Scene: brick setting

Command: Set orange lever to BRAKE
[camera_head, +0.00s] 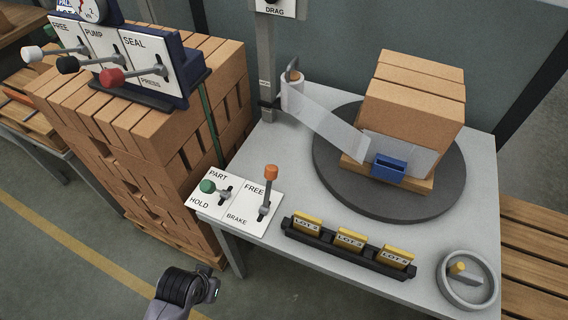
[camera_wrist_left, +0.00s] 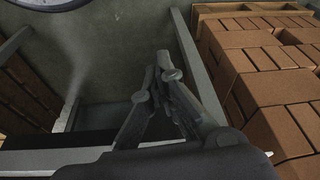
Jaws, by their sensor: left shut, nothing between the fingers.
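The orange lever (camera_head: 271,172) stands on a white panel at the front left of the grey table. Its knob is up at the FREE end, and the BRAKE label is below, near its pivot. A green-knobbed lever (camera_head: 208,187) marked PART and HOLD is just to its left. One of my arm's links (camera_head: 188,289) shows at the bottom of the head view, apart from and below the panel; no fingertips are clear there. In the left wrist view my left gripper (camera_wrist_left: 158,72) is shut and empty, with no lever in sight. My right gripper is not in view.
A turntable (camera_head: 332,180) with wrapped bricks fills the table's back right. A brick stack (camera_head: 215,110) and a blue lever console (camera_head: 185,60) stand left.

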